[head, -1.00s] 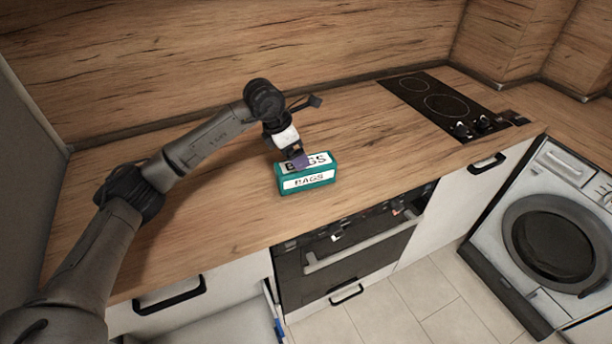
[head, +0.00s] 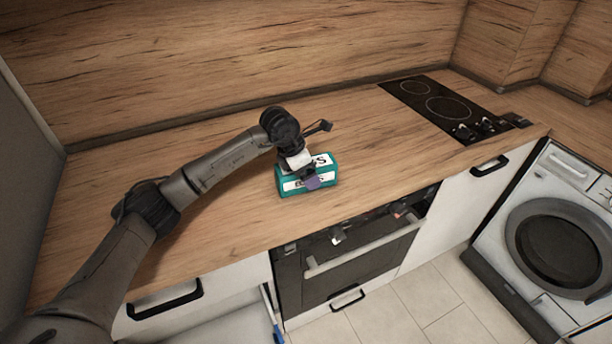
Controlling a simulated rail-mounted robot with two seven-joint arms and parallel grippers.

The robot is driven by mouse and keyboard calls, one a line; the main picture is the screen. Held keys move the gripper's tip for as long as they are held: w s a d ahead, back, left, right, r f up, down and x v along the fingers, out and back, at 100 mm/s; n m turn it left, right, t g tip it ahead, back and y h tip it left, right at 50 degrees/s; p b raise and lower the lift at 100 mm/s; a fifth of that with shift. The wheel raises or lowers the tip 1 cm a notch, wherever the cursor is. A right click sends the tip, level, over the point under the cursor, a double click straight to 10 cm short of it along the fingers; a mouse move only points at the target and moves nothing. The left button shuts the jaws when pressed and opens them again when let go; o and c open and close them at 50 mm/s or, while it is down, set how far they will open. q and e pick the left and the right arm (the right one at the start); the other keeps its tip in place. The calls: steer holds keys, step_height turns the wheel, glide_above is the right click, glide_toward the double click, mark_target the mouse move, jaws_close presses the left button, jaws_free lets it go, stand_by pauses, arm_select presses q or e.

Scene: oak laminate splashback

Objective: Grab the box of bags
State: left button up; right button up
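The box of bags (head: 327,170) is a teal box with white labels, lying on the wooden countertop near its front edge, above the oven. My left gripper (head: 311,181) is at the box, pointing down, with a purple fingertip in front of the box's front face. The wrist and gripper hide much of the top label and part of the front label. The other finger is hidden, so I cannot tell whether the gripper is open or shut on the box. My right gripper is not in view.
A black hob (head: 446,105) is set into the counter at the back right. Below the counter are an oven (head: 345,255) and, at right, a washing machine (head: 555,235). A drawer at lower left looks open. The counter around the box is clear.

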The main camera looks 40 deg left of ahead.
arm_select(q)
steer(key=shift+r, duration=0.1)
steer(key=c, duration=1.2)
